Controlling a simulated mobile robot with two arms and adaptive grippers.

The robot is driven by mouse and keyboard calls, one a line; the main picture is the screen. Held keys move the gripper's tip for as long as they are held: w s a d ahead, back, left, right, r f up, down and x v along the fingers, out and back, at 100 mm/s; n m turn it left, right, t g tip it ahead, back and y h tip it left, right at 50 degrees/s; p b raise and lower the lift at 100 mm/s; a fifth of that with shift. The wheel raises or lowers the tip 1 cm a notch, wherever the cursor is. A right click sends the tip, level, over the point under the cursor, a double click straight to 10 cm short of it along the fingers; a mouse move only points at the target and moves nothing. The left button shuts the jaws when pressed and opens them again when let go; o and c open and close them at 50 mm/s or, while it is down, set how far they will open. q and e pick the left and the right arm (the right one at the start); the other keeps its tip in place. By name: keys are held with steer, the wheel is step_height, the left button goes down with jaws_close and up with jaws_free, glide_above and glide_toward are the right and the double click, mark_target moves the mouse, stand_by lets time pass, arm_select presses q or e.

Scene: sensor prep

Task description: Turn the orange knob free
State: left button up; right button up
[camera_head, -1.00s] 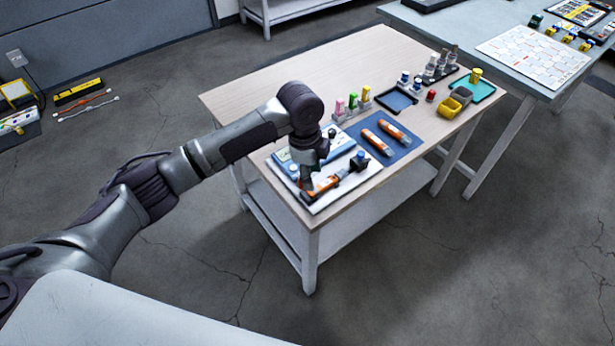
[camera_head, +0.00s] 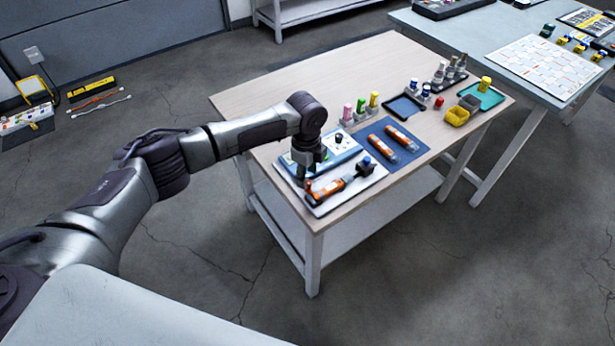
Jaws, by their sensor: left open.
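An orange and black device (camera_head: 328,189) lies on a white board at the table's near corner. My left gripper points down there and is open. Its fingers are small and dark here, and I cannot tell whether they touch the knob or stand around it. My right gripper is not in view.
Behind the device is a blue and white box (camera_head: 335,152) with a black dial. A blue mat (camera_head: 407,153) with two more orange devices lies to the right. Bottles, a dark tray (camera_head: 404,107) and yellow and grey bins (camera_head: 456,117) stand farther right. The table's back left is clear.

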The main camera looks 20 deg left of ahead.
arm_select(q)
steer(key=shift+f, duration=1.15)
jaws_close()
